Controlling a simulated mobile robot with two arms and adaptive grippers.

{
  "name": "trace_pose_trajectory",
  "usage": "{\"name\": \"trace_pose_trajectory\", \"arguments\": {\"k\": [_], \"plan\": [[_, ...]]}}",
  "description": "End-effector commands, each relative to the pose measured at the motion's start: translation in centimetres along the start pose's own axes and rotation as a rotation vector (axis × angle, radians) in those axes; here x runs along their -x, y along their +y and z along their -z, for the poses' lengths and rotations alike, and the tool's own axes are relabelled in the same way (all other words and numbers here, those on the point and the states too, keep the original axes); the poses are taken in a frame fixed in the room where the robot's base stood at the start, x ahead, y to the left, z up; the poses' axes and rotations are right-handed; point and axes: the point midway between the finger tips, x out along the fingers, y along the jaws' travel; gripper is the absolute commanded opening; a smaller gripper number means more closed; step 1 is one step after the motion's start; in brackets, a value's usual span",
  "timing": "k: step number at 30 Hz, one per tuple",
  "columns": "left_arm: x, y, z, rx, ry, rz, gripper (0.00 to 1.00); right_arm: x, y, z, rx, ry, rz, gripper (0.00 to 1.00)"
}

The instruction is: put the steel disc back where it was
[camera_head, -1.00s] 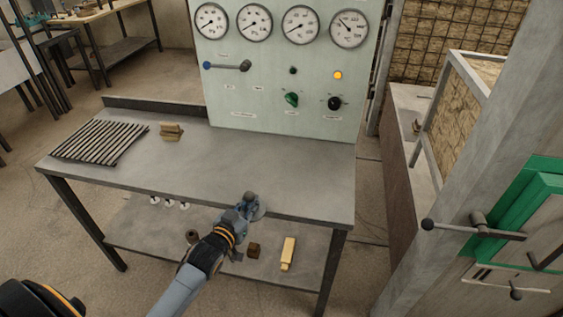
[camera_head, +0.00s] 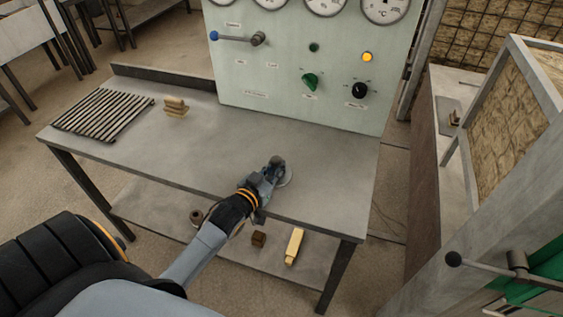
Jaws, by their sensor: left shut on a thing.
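My left gripper (camera_head: 274,168) reaches over the front right part of the grey metal table (camera_head: 220,150). It is shut on the steel disc (camera_head: 287,178). The disc is a flat, round grey piece, and its rim shows at the right of the fingers. The fingers hide the rest of it. I cannot tell whether the disc touches the tabletop or is held just above it. My right gripper is out of view.
A slatted grate (camera_head: 104,115) and a small brass block (camera_head: 175,107) lie at the table's left. A control panel (camera_head: 300,80) with gauges stands at the back. The table's middle is clear.

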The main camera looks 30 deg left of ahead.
Motion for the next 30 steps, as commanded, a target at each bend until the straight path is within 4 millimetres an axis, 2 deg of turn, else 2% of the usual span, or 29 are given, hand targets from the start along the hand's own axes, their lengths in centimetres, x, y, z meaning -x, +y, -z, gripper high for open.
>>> {"name": "trace_pose_trajectory", "arguments": {"k": [1,3,5,8,9,12,13,22,27,30], "plan": [[-0.1,0.0,0.2,-0.001,0.005,0.0,0.0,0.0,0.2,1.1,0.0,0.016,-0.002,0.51],[-0.1,0.0,0.2,-0.001,0.005,0.0,0.0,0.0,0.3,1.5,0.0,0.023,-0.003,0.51],[-0.1,0.0,0.1,-0.001,0.005,0.0,0.0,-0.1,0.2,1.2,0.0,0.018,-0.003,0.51],[-0.1,0.0,-0.3,-0.001,0.005,0.0,0.0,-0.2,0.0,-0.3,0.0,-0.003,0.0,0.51],[-0.1,0.0,-0.4,-0.001,0.002,0.0,0.13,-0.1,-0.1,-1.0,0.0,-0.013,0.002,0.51],[-0.1,0.0,-0.4,-0.001,0.002,0.0,0.33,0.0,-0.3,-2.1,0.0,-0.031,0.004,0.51],[-0.1,0.0,-0.4,0.0,0.002,0.0,0.35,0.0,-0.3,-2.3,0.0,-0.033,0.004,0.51],[-0.1,0.0,-0.4,0.0,0.002,0.0,0.35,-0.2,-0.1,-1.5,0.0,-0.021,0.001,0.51],[0.0,0.0,-0.7,-0.001,0.003,0.0,0.35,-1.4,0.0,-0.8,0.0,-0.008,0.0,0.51],[2.1,-0.1,-0.5,0.0,-0.001,0.001,0.35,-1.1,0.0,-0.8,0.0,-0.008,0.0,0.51]]}}
